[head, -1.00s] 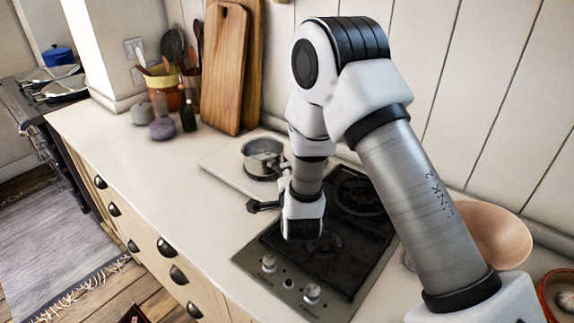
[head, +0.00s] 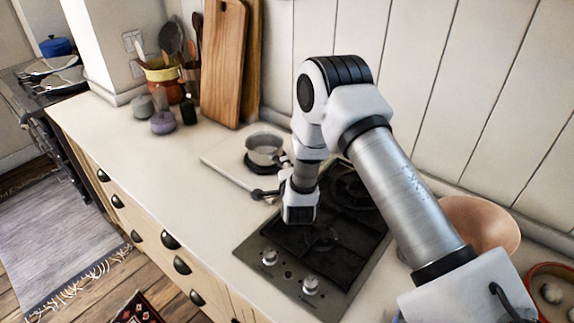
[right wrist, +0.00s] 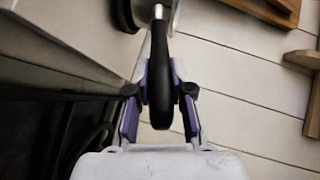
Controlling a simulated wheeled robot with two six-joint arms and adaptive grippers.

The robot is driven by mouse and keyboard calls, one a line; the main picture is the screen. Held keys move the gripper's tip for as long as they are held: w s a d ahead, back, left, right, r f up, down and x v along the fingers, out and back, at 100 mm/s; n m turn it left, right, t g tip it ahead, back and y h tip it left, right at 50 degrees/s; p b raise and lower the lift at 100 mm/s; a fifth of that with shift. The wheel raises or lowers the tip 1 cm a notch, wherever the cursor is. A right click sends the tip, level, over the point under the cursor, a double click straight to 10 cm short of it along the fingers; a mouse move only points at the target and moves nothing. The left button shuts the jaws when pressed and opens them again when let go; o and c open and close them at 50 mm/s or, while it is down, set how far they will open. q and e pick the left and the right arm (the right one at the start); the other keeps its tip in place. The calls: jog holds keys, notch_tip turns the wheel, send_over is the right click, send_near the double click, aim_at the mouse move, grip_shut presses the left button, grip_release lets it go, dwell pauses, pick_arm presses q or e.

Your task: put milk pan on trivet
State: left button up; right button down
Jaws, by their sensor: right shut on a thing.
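The milk pan is a small grey metal pot (head: 265,147) with a black handle, at the back of the counter left of the hob. The trivet, a dark round piece (head: 258,166), shows at the pan's underside on a pale board. I cannot tell whether the pan touches it. My right gripper (right wrist: 160,95) is shut on the pan's black handle (right wrist: 160,65), which runs between its fingers in the right wrist view. In the head view my right arm hides most of the grip. My left gripper is not in view.
The black gas hob (head: 325,240) lies below my right arm. A copper-coloured bowl (head: 485,222) stands to its right. Wooden cutting boards (head: 225,65) lean on the wall behind the pan. Small jars (head: 162,122) and a utensil pot stand further left. The counter's left front is clear.

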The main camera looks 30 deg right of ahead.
jog(key=c, duration=1)
grip_release()
jog(key=shift+c, duration=0.2)
jog(key=b+v, duration=0.4)
jog(key=v, duration=0.8)
jog(key=shift+b, duration=0.4)
jog(key=shift+r, duration=0.1)
